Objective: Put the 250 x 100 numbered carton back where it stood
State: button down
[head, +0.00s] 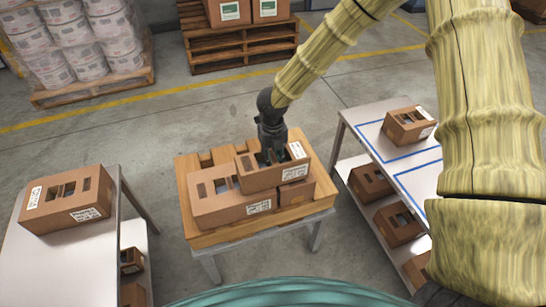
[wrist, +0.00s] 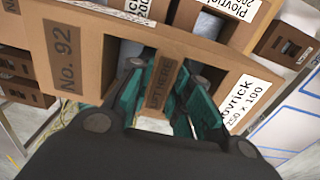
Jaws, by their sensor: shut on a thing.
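The 250 x 100 carton (head: 258,181) is brown, with slots in its top and white labels. In the wrist view it (wrist: 88,45) reads "No. 92" and has a label reading "250 x 100". My gripper (head: 271,153) is shut on its central "LIFT HERE" strip (wrist: 161,84), with teal fingers on either side. The carton is over the wooden tray (head: 190,168) on the middle table, next to a larger-looking carton (head: 225,208) and a small carton (head: 297,192). I cannot tell whether it rests on anything. Its underside is hidden.
The right table (head: 360,118) has two blue-taped outlines; a carton (head: 405,128) stands in the far one, and the near one (head: 420,180) looks empty where visible. The left table (head: 60,255) bears a carton (head: 62,205). Cartons fill lower shelves. Pallets stand behind.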

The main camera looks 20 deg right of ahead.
jog(key=shift+f, duration=0.2)
dwell(0.4)
jog(key=c, duration=1.2)
grip_release()
jog(key=shift+c, duration=0.2)
